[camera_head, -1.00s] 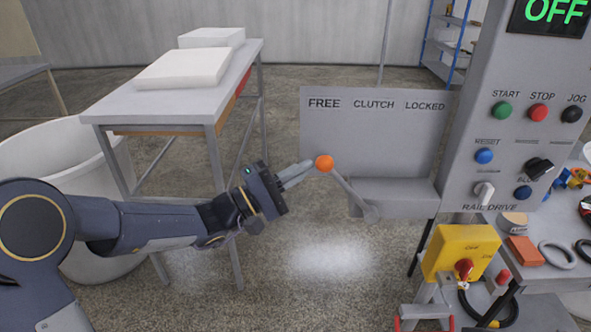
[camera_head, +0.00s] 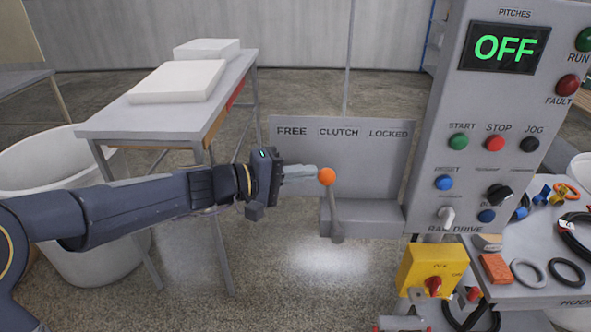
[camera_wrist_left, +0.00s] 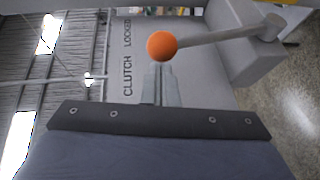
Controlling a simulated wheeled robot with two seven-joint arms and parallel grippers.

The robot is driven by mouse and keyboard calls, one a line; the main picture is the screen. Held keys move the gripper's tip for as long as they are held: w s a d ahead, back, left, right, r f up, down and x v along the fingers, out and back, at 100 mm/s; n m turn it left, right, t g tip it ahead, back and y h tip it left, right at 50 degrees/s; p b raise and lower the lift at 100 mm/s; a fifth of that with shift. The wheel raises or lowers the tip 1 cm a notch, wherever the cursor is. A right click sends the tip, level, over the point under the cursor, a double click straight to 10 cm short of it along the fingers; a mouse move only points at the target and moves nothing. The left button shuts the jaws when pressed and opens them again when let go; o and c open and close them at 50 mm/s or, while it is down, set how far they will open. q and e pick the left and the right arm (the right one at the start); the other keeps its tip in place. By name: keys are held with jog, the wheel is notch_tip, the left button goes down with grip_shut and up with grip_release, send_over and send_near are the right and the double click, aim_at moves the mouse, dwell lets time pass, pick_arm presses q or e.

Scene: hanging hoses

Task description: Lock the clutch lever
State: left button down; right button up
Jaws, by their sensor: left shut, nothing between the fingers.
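The clutch lever has an orange ball knob (camera_head: 327,176) on a grey rod (camera_head: 335,210) that pivots low on the clutch panel (camera_head: 350,160). The panel is marked FREE, CLUTCH and LOCKED from left to right. The lever stands nearly upright, leaning slightly left, with its knob below the space between FREE and CLUTCH. My left gripper (camera_head: 314,173) is shut and empty, its fingertips at the left side of the knob. In the left wrist view the orange knob (camera_wrist_left: 162,46) sits right at the fingertips (camera_wrist_left: 160,66). My right gripper does not show.
A control cabinet (camera_head: 490,150) with an OFF display and buttons stands right of the panel. Below it is a yellow switch box (camera_head: 430,268). A grey table (camera_head: 150,122) with white slabs and a white bin (camera_head: 40,150) stand at left.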

pick_arm(q)
jog(key=d+y+p, duration=0.1)
jog(key=d, duration=0.1)
jog(key=d+r+y+p, duration=0.1)
jog(key=d, duration=0.1)
jog(key=d+r+m+g+p, duration=0.1)
jog(key=d, duration=0.1)
jog(key=shift+d+r+y+p, duration=0.15)
jog(key=shift+y+p, duration=0.15)
jog(key=shift+y, duration=0.1)
jog(key=d+f+b, duration=0.2)
jog(key=d, duration=0.9)
jog(key=shift+d+f, duration=0.2)
jog(key=shift+f, duration=0.15)
pick_arm(e)
jog(key=shift+d+r, duration=0.1)
jog(key=shift+r, duration=1.25)
pick_arm(q)
jog(key=s+a+r+p, duration=0.3)
jog(key=a+r, duration=0.3)
jog(key=r, duration=0.5)
jog(key=shift+s+a, duration=0.15)
jog(key=shift+s, duration=0.05)
pick_arm(e)
jog(key=r, duration=0.3)
jog(key=shift+w, duration=0.2)
